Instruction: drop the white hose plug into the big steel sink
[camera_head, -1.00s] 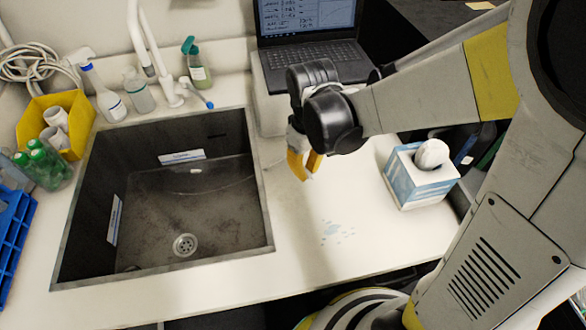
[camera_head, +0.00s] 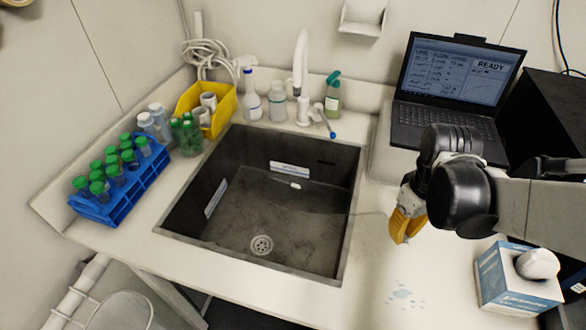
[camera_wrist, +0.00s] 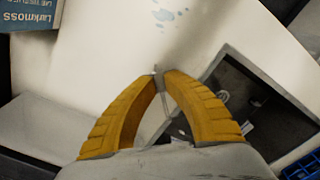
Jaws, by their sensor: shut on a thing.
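My gripper (camera_head: 400,240) has yellow fingers and is over the counter, just right of the big steel sink (camera_head: 348,235). In the wrist view its fingertips (camera_wrist: 158,74) are closed together on a small pale piece, which looks like the white hose plug (camera_wrist: 155,69); the fingers hide most of it. A thin pale line runs from near the fingers towards the sink's right rim. The sink is dark inside, with a round drain (camera_head: 262,245). A small white oval piece (camera_head: 295,186) shows inside the sink, below a label on the far wall.
A blue rack (camera_head: 118,200) of green-capped tubes stands left of the sink. A yellow bin (camera_head: 223,112), bottles and a white faucet (camera_head: 300,70) stand behind it. A laptop (camera_head: 450,115) is behind my gripper, and a tissue box (camera_head: 515,285) is to the right.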

